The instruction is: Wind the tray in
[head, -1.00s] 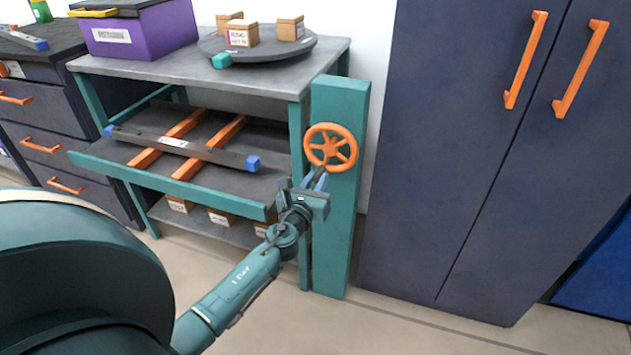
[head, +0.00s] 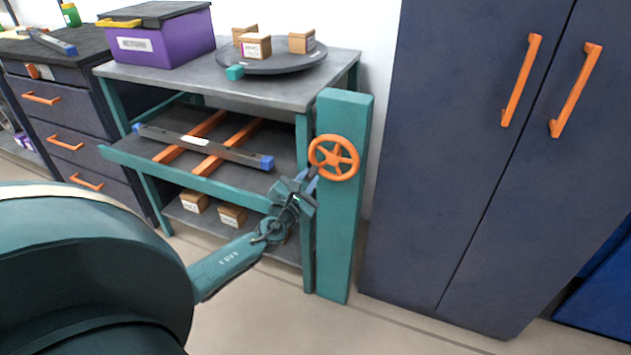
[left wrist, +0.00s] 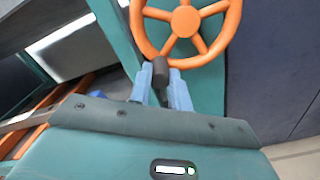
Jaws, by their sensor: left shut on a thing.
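The tray (head: 190,180) is a shelf with a teal front rail, sticking out from under the grey table top in the head view. A dark bar (head: 205,147) with blue ends lies on it across two orange strips. An orange spoked handwheel (head: 334,158) is mounted on a teal post (head: 340,240) right of the table. My left gripper (head: 312,180) is at the wheel's lower left. In the left wrist view its fingers (left wrist: 161,88) are shut around a dark handle knob (left wrist: 161,72) at the rim of the wheel (left wrist: 186,20). My right gripper is not in view.
The table top (head: 180,83) bears a purple box (head: 160,40) and a round dark turntable (head: 270,62) with small cartons. A drawer unit (head: 60,120) stands left, a dark cabinet (head: 460,170) right. The floor (head: 290,330) in front is clear.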

